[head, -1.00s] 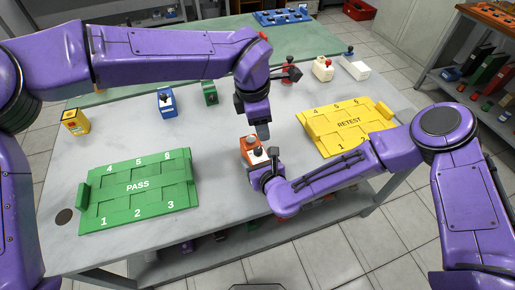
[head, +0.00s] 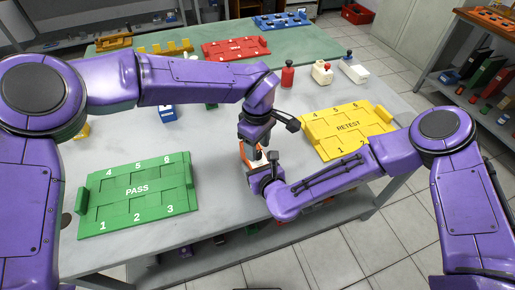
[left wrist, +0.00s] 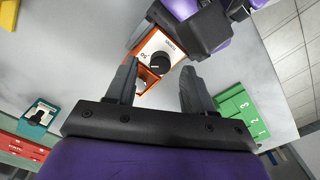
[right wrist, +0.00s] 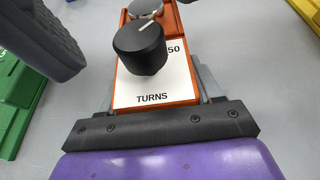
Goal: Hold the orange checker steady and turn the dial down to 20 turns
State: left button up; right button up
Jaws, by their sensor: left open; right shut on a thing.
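My right gripper (head: 262,168) is shut on the checker's body. My left gripper (left wrist: 158,85) is open, close above the checker, with the dial (left wrist: 160,66) beyond its fingertips and apart from them. One left finger (right wrist: 45,40) shows beside the dial in the right wrist view.
The green PASS tray (head: 138,212) lies to the left and the yellow RETEST tray (head: 335,150) to the right. A blue device (head: 168,112) stands behind my left arm. A red bottle-like item (head: 288,76) and white devices (head: 322,72) stand at the back right.

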pick_arm(q)
jog(key=shift+f, duration=0.95)
grip_shut()
